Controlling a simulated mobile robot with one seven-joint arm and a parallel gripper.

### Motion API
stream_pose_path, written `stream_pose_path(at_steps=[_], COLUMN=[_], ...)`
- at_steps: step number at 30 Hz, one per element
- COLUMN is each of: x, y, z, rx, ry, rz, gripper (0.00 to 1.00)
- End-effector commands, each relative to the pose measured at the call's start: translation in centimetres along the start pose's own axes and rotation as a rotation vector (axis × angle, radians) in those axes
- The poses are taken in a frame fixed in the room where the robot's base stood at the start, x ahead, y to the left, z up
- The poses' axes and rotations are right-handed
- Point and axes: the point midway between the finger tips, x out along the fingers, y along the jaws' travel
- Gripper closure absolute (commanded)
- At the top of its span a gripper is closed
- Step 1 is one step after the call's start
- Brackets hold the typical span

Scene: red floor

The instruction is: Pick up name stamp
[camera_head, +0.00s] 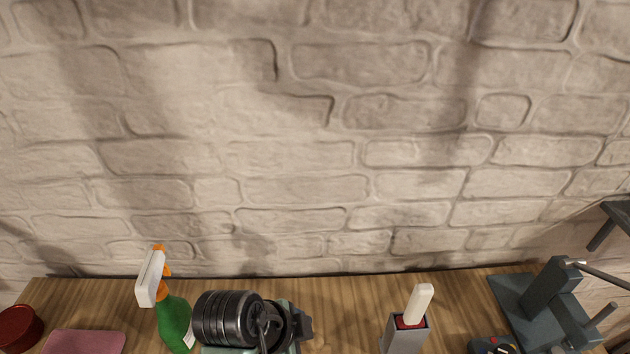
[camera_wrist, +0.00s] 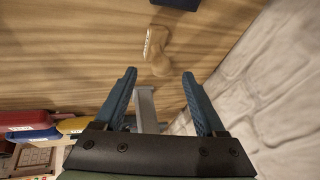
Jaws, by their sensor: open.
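A pale wooden piece with a narrow waist and faint dark marks, which looks like the name stamp (camera_wrist: 155,42), lies on the wooden surface in the wrist view, upper middle. My gripper (camera_wrist: 158,74) is open and empty, with its two blue fingers spread. The piece shows just beyond the fingertips, roughly centred between them; the gap to it is hard to judge. I cannot tell whether the stamp shows in the head view, and my gripper is not clearly seen there.
The wooden tabletop (camera_head: 355,300) meets a brick wall (camera_head: 300,180). A green spray bottle (camera_head: 173,322), black round weights (camera_head: 225,320), a grey box (camera_head: 405,338) with a pale upright piece, and a dark blue-grey device (camera_head: 550,290) stand there. Coloured handles (camera_wrist: 28,121) lie left of my gripper.

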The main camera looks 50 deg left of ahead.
Motion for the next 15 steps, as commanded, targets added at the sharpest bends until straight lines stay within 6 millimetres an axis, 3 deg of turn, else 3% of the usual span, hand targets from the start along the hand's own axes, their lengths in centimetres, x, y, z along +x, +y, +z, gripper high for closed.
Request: stream_pose_path(at_steps=[9,15], x=[4.4,4.9], y=[-0.1,-0.1], z=[0.2,0.2], rx=[0.001,0.001], ry=[-0.001,0.000], rz=[0.004,0.001], gripper=[0.27,0.27])
